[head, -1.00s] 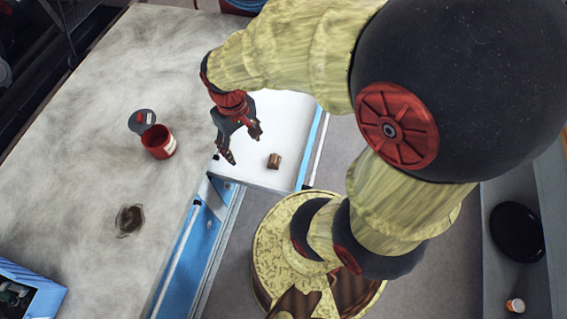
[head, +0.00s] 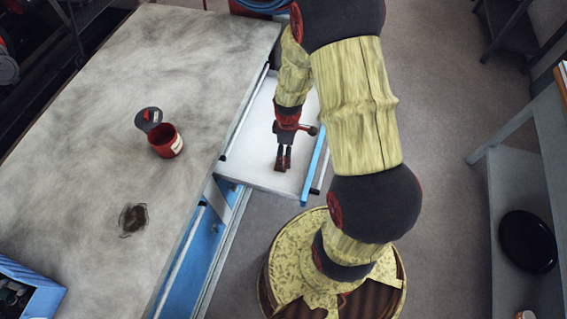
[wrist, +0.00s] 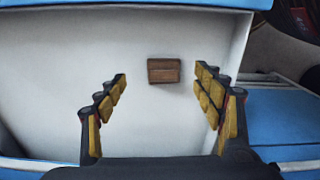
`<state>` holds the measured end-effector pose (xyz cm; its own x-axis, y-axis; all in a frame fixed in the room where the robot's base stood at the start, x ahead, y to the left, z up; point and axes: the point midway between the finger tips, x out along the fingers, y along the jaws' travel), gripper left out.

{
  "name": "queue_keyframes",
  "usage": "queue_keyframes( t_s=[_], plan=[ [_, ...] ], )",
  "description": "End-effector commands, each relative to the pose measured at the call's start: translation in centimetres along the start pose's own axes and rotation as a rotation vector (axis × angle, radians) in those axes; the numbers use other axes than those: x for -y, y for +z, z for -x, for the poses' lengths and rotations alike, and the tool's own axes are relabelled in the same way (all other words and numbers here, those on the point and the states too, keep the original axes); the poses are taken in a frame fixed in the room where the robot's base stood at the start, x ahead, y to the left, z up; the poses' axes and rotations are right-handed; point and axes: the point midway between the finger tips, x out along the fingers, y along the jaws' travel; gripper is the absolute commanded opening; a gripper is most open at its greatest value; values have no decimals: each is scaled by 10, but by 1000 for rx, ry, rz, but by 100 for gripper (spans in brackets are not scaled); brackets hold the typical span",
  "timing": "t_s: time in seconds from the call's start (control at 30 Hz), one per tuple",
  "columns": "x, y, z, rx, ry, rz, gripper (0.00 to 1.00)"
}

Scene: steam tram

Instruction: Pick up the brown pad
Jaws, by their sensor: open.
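The brown pad (wrist: 164,70) is a small brown block lying on the white floor of an open drawer (head: 256,170). In the wrist view it shows just beyond my fingertips, between their lines and nearer the right finger. My gripper (wrist: 160,83) is open and empty, with a finger on each side of the view. In the head view my gripper (head: 283,167) points down over the drawer, and the pad is hidden behind it.
The drawer has blue and white walls around my gripper. To the left, the grey worktop (head: 90,120) carries an open red can (head: 166,142), its lid (head: 148,118) and a dark stain (head: 133,218). A shelf with a black plate (head: 527,242) stands at the right.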

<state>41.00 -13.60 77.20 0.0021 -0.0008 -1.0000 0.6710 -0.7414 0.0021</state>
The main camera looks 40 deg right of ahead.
Motion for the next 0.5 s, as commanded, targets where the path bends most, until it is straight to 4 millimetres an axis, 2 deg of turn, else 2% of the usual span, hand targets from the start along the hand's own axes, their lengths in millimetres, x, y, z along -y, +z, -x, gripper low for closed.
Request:
queue_keyframes(
  t_s=[0.1, 0.33, 0.5],
  plan=[
    [2, 0, -16, 2, -4, 0, 68],
    [3, -5, -32, 1, -2, -1, 68],
    [7, -12, -58, 2, -4, -1, 68]
  ],
)
